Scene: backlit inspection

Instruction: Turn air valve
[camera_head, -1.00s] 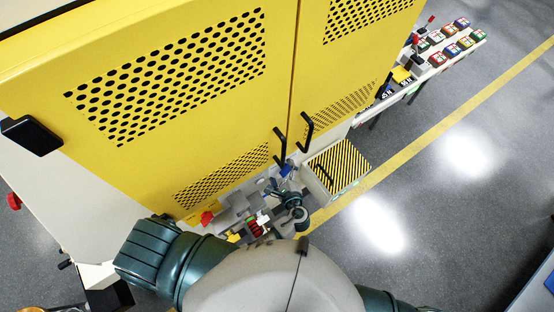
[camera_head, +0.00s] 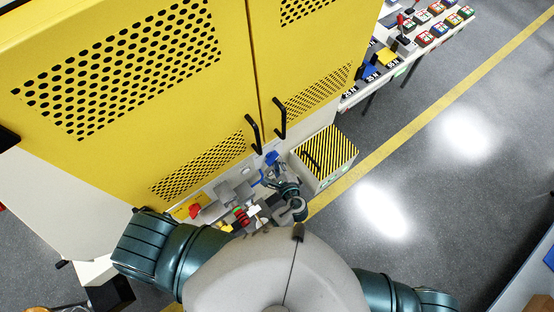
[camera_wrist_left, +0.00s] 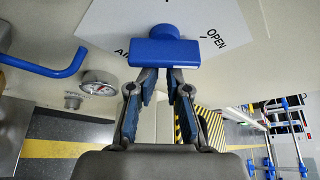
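The blue air valve handle (camera_wrist_left: 165,50) is a wide bar with a round hub, mounted on the pale panel beside a white label reading "OPEN". In the left wrist view, my left gripper (camera_wrist_left: 161,74) is right at the bar's lower edge. Its fingers converge with a narrow gap between them. The bar hides the fingertips, so I cannot tell whether they grip it. In the head view, my left gripper (camera_head: 274,181) is small, low at the cabinet, just below a blue part (camera_head: 271,158). My right gripper is out of view.
A blue curved pipe (camera_wrist_left: 48,68) and a round gauge (camera_wrist_left: 98,84) sit left of the handle. The yellow cabinet (camera_head: 225,95) has two black door handles. A striped box (camera_head: 327,152) stands right of the gripper. Open grey floor (camera_head: 440,180) lies right.

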